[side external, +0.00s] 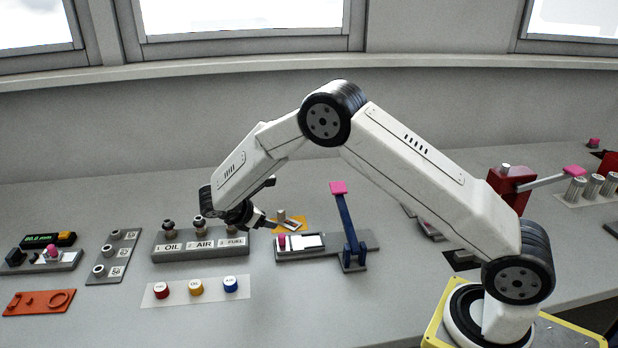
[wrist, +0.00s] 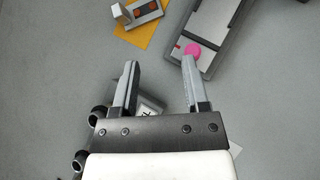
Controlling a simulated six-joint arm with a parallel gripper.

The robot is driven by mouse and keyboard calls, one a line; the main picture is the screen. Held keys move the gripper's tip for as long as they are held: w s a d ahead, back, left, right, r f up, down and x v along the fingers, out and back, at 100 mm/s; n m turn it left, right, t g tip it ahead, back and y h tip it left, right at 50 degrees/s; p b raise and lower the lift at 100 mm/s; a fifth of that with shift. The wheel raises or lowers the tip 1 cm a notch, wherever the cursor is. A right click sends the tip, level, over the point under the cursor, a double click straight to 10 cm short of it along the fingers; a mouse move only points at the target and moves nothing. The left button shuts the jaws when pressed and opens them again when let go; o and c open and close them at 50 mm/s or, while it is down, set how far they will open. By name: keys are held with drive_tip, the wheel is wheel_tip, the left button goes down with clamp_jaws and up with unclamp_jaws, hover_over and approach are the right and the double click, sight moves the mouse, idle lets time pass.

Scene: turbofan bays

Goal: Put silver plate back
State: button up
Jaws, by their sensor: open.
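A small silver-grey plate (wrist: 147,10) with two round orange-toned spots and a pale upright block at one end lies on an orange-yellow mat (wrist: 151,40). In the side external view the plate (side external: 291,223) sits on the mat behind the dark tray. My gripper (wrist: 160,62) is open with nothing between its fingers. In the side external view my gripper (side external: 268,222) is just left of the mat and partly hides it. I cannot tell its height above the table.
A dark tray (side external: 290,257) with a pink knob (wrist: 193,50) and a pale panel is close by, beside a blue lever (side external: 350,230) with a pink top. The OIL, AIR and FUEL block (side external: 200,243) stands left of my gripper. Coloured caps on a white strip (side external: 215,294) lie in front.

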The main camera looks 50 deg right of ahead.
drive_tip(key=s+a+r+m+t+y, duration=0.1)
drive_tip(key=s+r+m+y, duration=0.1)
drive_tip(key=s+m, duration=0.3)
drive_tip(key=s+a+r+m+t+y, duration=0.1)
drive_tip(key=s+m+y, duration=0.3)
drive_tip(key=s, duration=0.6)
drive_tip(key=s+a+r+m+t+y, duration=0.1)
drive_tip(key=s+a+r+m+y, duration=0.2)
drive_tip(key=s+m, duration=0.3)
drive_tip(key=s, duration=0.2)
drive_tip(key=shift+s+r, duration=0.2)
drive_tip(key=shift+s, duration=0.1)
